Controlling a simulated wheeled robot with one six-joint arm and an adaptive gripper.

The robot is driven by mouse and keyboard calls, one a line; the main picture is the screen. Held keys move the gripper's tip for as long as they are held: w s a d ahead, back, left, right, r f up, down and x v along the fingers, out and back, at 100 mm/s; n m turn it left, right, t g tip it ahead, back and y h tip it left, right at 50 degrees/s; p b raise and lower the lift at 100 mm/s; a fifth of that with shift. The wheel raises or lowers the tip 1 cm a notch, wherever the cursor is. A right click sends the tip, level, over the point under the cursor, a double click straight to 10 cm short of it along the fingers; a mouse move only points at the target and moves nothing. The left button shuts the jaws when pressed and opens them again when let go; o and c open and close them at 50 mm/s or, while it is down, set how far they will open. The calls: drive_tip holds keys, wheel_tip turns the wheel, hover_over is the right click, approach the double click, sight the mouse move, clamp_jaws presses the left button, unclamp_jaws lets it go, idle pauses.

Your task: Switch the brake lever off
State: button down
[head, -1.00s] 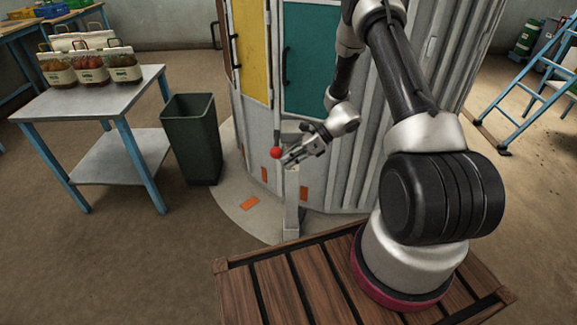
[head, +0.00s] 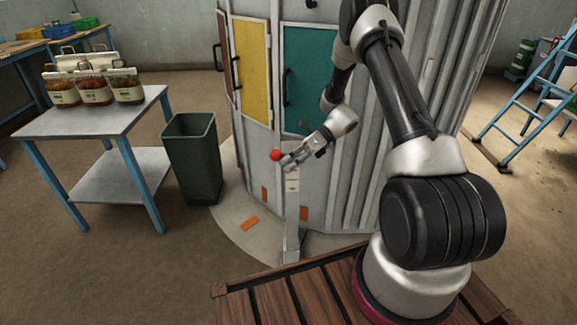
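The brake lever's round red knob (head: 276,155) shows in front of the grey cabinet-like drum, a little above a pale upright post (head: 292,225) on the round floor plate. My gripper (head: 285,160) is right at the knob, on its right side, with the fingers pointing left and slightly down. The fingers are small in the view and partly overlap the knob. I cannot tell whether they touch it, or whether they are open or shut. Most of the lever's shaft is hidden or too small to make out.
The drum has a yellow door (head: 253,68) and a teal door (head: 309,80). A dark green bin (head: 193,160) stands to the left, beside a metal table (head: 85,122) with packs of jars (head: 94,90). A blue ladder (head: 525,95) stands at the right. Open floor lies front left.

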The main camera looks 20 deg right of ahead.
drive_tip(key=shift+w+r, duration=0.1)
idle(0.3)
drive_tip(key=s+f, duration=0.3)
drive_tip(key=v, duration=1)
drive_tip(key=shift+d+f, duration=0.15)
drive_tip(key=shift+d, duration=0.15)
drive_tip(key=shift+w, duration=0.1)
